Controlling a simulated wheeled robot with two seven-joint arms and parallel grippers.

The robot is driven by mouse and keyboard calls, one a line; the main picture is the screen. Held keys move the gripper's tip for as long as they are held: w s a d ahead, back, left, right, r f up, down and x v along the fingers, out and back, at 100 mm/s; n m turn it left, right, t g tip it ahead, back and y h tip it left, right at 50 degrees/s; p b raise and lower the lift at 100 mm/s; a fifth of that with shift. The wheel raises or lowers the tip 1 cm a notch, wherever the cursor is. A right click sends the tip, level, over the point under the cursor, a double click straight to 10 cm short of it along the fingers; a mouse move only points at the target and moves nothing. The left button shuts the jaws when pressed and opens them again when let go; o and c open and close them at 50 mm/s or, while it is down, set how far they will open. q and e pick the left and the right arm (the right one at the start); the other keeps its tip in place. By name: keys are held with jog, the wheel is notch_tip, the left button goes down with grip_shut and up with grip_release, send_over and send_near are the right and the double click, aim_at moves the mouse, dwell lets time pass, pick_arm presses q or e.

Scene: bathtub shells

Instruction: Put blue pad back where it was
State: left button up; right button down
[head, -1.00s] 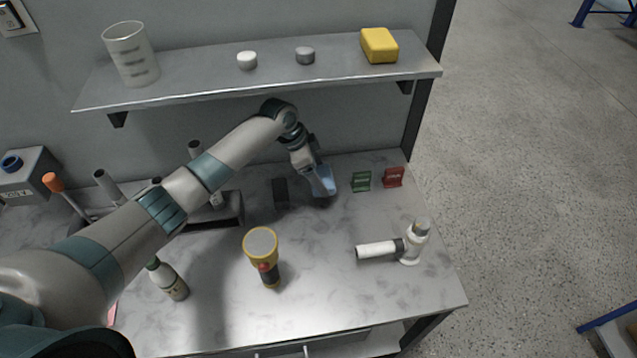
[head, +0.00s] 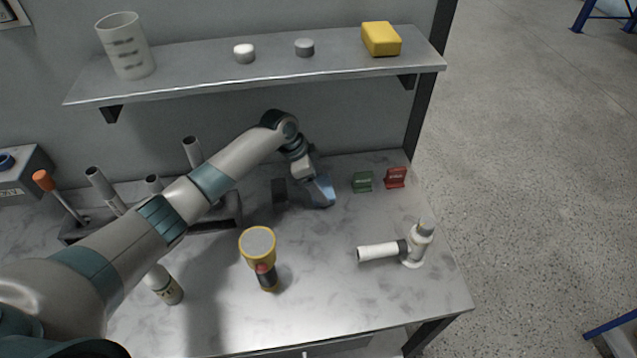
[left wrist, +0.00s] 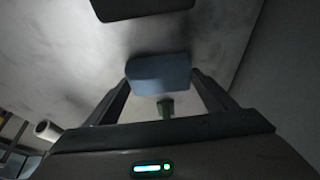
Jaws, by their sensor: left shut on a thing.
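The blue pad (head: 324,193) is in my left gripper (head: 315,183), at the back of the bench top, right of a dark upright block and left of a green holder. In the left wrist view the blue pad (left wrist: 160,74) sits between the two fingertips of the left gripper (left wrist: 162,85), which are shut on it. The pad is low over the bench; I cannot tell whether it touches the surface. My right gripper is not in view.
The dark block (head: 279,191) stands close left. The green holder (head: 362,181) and a red holder (head: 396,177) stand right. A yellow flashlight (head: 258,244) and a white pipe fitting (head: 383,251) are nearer. A shelf (head: 200,82) overhangs the back.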

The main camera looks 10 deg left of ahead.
pick_arm(q)
jog(key=o, duration=1)
jog(key=shift+p+v, duration=0.9)
jog(key=p+v, duration=0.3)
jog(key=shift+r, duration=0.3)
jog(key=shift+p+v, duration=0.6)
jog(key=shift+v, duration=0.6)
